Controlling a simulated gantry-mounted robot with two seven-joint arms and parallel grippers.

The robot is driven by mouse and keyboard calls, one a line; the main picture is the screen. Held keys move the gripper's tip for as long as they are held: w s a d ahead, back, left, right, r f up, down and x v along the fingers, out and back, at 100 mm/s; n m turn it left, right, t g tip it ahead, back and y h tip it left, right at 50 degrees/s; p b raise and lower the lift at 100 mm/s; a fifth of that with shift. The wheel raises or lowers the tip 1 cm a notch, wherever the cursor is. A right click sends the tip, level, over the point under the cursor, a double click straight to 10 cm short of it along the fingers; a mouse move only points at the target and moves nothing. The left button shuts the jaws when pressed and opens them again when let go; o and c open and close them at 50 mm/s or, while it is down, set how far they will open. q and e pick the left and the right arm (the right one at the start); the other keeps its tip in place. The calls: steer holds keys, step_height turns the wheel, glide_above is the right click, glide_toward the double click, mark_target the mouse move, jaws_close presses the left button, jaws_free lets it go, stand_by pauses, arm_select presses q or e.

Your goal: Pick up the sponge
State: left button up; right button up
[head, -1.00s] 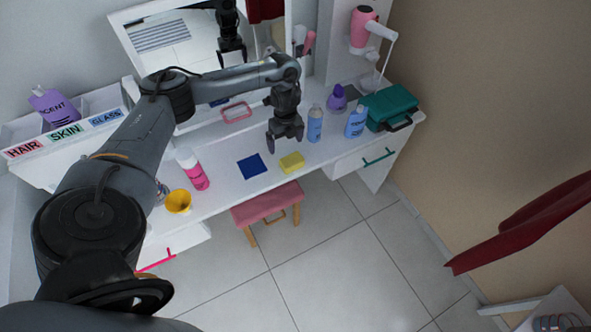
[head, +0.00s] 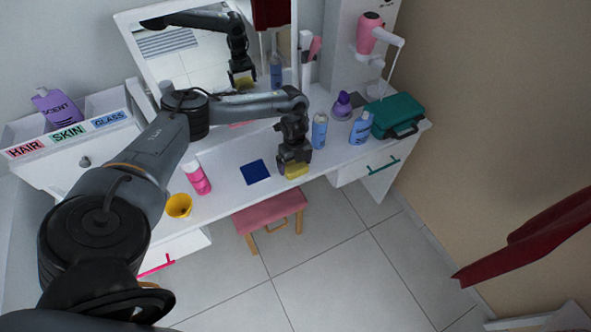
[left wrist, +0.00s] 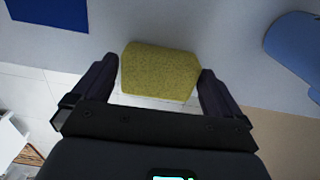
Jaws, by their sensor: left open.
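The yellow sponge (head: 296,171) lies at the front edge of the white vanity table, partly hidden under my left gripper (head: 293,164) in the head view. In the left wrist view the sponge (left wrist: 160,72) sits between the two dark fingers of my left gripper (left wrist: 159,82). The fingers are open, one on each side of the sponge, with narrow gaps. My right gripper is not in view.
A blue square cloth (head: 255,172) lies left of the sponge. A blue spray can (head: 319,131) and a blue bottle (head: 361,128) stand to its right. A pink bottle (head: 196,178) and yellow cup (head: 178,206) stand left. A pink stool (head: 270,211) is below the table.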

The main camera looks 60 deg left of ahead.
mark_target(296, 165)
arm_select(q)
steer(key=shift+f, duration=0.65)
steer(key=shift+c, duration=0.2)
steer(key=c, duration=0.6)
steer(key=shift+r, duration=0.15)
step_height(296, 165, up, 4)
steer(key=shift+w+d+r+p, duration=0.15)
steer(key=shift+r+p, duration=0.05)
steer(key=shift+p, duration=0.25)
steer(key=w+d+r+p, duration=0.2)
steer(key=w+d+r, duration=0.3)
steer(key=d, duration=0.4)
steer(key=shift+w+d+r, duration=0.2)
steer(key=shift+d+r, duration=0.2)
steer(key=shift+r, duration=0.3)
